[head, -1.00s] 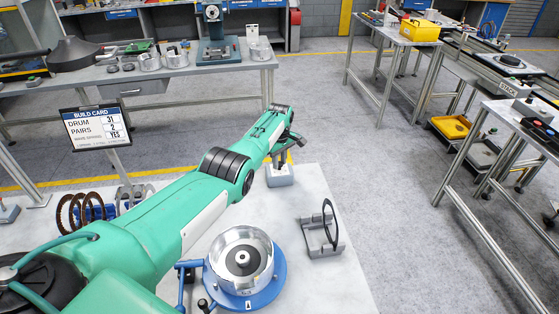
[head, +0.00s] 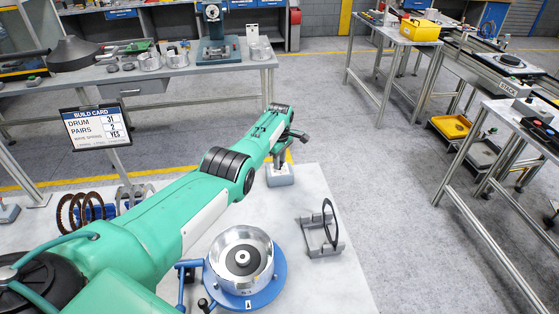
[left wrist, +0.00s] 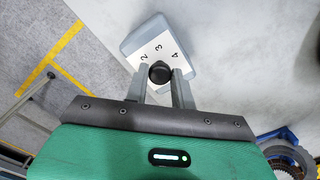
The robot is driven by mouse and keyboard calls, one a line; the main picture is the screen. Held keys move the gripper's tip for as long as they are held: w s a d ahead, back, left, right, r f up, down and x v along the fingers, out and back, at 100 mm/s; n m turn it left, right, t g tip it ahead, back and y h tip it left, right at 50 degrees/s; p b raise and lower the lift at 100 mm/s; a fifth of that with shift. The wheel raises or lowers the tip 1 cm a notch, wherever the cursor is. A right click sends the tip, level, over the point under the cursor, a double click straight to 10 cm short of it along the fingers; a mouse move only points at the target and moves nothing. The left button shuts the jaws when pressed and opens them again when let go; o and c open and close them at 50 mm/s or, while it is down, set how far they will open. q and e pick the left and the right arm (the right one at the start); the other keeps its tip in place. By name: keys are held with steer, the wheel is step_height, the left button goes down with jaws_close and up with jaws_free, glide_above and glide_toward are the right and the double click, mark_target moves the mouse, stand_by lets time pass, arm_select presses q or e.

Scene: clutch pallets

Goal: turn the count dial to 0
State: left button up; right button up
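The count dial is a black round knob (left wrist: 160,72) on a pale box (left wrist: 150,40) with the numbers 2, 3 and 4 showing in the left wrist view. The box also shows in the head view (head: 281,177), near the far edge of the white table. My left gripper (left wrist: 160,76) points down at the box, one finger on each side of the knob; the fingers appear closed against it. The knob's pointer cannot be made out, and no 0 shows. My right gripper is out of view.
A drum on a blue base (head: 243,277) and a grey stand with a black ring (head: 323,232) are on the white table (head: 340,285). Brown rings (head: 80,210) stand at left, near a build card (head: 97,127). Grey floor lies beyond the table.

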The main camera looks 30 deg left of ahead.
arm_select(q)
steer(key=o, duration=0.4)
steer(key=shift+r, duration=0.1)
steer(key=shift+o, duration=0.2)
steer(key=shift+w+r, duration=0.1)
steer(key=shift+r, duration=0.45)
step_height(320, 180, up, 13)
steer(key=b, duration=0.1)
steer(key=shift+f, duration=0.15)
